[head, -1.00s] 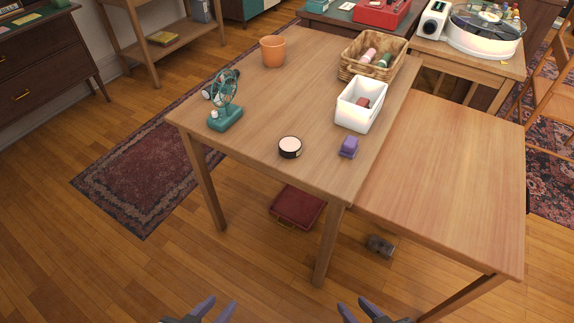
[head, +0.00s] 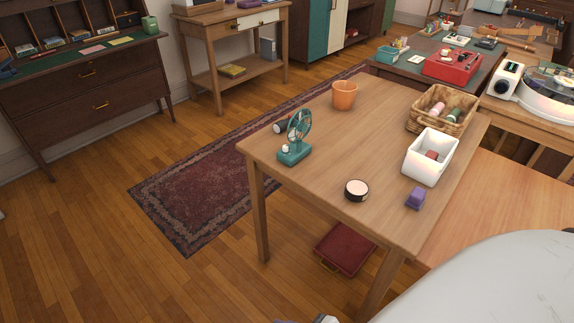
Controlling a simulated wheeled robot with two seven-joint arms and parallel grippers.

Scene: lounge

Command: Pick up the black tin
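The black tin (head: 356,190) is a small round tin with a black side and a pale pinkish top. It lies flat near the front edge of the wooden table (head: 330,130). A purple block (head: 414,198) sits to its right and a teal fan (head: 296,140) to its left. Only a sliver of what looks like my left gripper (head: 305,320) shows at the bottom edge, well short of the tin; its fingers are cut off. My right gripper is not in view.
Behind the tin stand an orange pot (head: 344,95), a white bin (head: 430,157) and a wicker basket (head: 441,109). A red case (head: 345,249) lies under the table. A large pale part, probably my arm, covers the lower right. Floor at left is clear.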

